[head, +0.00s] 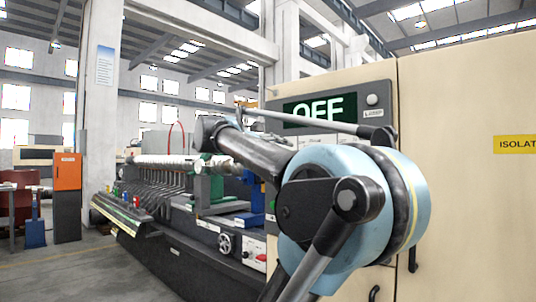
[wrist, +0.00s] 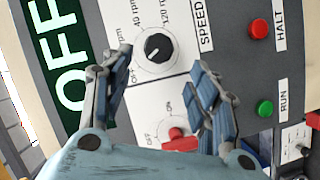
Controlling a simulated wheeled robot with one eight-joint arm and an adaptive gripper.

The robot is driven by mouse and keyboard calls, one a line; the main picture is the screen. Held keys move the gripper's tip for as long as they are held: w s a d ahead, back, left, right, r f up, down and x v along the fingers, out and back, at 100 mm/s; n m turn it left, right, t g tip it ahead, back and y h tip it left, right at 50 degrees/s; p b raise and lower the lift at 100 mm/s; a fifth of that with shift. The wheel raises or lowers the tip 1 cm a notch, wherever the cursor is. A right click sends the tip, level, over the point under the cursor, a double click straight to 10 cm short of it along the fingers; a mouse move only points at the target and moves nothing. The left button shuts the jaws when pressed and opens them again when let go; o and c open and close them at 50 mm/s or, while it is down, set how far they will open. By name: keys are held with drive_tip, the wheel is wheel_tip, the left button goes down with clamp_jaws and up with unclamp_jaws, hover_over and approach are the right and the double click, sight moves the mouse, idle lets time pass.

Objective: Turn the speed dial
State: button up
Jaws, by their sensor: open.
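The speed dial (wrist: 157,47) is a round black knob on a white plate in the wrist view, with a scale marked in rpm and a SPEED label beside it. My gripper (wrist: 161,60) is open, with one finger left of the dial and the other to its lower right. The fingers appear apart from the knob, and the gap between them is empty. How far the tips are from the panel cannot be told. In the head view the dial and my gripper are hidden behind my arm.
A display (head: 318,110) reads OFF; it also shows in the wrist view (wrist: 57,50). Near the dial are a red switch (wrist: 180,140) below, a red HALT button (wrist: 258,28) and a green RUN button (wrist: 264,108) right. An orange cabinet (head: 67,172) stands far left.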

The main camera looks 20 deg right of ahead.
drive_tip(key=shift+a+r, duration=0.15)
drive_tip(key=shift+a, duration=0.7)
drive_tip(key=shift+a+r, duration=0.1)
drive_tip(key=shift+a, duration=0.75)
drive_tip(key=s+a+f+n+y, duration=0.1)
drive_tip(key=a+f+y, duration=0.15)
drive_tip(key=f, duration=0.75)
drive_tip(key=s+a+f+n+y, duration=0.1)
drive_tip(key=f+y, duration=0.2)
drive_tip(key=f, duration=0.8)
drive_tip(key=s+a+f+n+y, duration=0.1)
drive_tip(key=s+a+f+y, duration=0.15)
drive_tip(key=f, duration=0.75)
drive_tip(key=s+a+f+y, duration=0.1)
drive_tip(key=a+f+y, duration=0.3)
drive_tip(key=f, duration=0.6)
drive_tip(key=s+a+f+n+t+y, duration=0.1)
drive_tip(key=a+f+y, duration=0.3)
drive_tip(key=a+f, duration=0.4)
wheel_tip(320, 180, down, 4)
drive_tip(key=shift+s+a+r+n+t, duration=0.25)
drive_tip(key=shift+s+a+n+t, duration=0.1)
drive_tip(key=shift+s, duration=0.2)
